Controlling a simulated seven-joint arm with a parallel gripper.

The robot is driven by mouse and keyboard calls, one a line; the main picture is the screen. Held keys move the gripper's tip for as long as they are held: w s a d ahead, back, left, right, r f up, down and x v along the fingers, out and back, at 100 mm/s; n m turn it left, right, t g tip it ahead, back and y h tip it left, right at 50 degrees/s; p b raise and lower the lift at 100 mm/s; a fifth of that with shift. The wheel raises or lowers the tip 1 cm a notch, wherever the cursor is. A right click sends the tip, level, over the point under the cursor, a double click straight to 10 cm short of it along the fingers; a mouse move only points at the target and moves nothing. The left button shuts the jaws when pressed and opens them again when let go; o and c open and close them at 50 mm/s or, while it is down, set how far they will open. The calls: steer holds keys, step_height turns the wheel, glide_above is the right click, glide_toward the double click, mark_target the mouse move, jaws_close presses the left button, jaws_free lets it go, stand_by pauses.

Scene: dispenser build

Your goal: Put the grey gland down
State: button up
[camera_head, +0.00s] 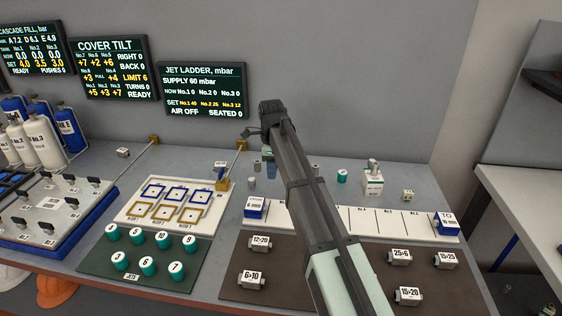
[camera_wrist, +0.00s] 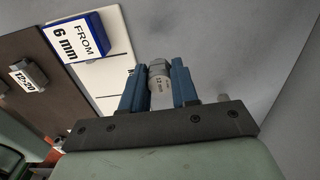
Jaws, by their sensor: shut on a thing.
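In the head view my arm reaches over the bench and a blue finger of my gripper (camera_head: 271,170) shows just left of the arm. I cannot make out the held gland clearly there. I cannot tell whether its base touches the bench. Small grey pieces (camera_head: 252,183) stand on the bench left of the gripper.
A white strip with a blue FROM 6 mm block (camera_head: 255,207) and a blue TO block (camera_head: 446,224) lies in front. Brown mats (camera_head: 290,290) hold labelled fittings. A white bottle (camera_head: 373,180) and a teal cap (camera_head: 342,176) stand right. A white board (camera_head: 133,212) lies left.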

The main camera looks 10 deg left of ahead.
steer(key=w+f, duration=0.1)
steer(key=w, duration=1.2)
steer(key=w+f, duration=0.1)
steer(key=w, duration=0.5)
steer(key=shift+w+f, duration=0.3)
steer(key=shift+f, duration=1.9)
steer(key=shift+w+f, duration=0.2)
steer(key=shift+f, duration=0.1)
steer(key=shift+f, duration=0.2)
steer(key=o, duration=1)
step_height(320, 180, up, 12)
steer(key=shift+r, duration=0.2)
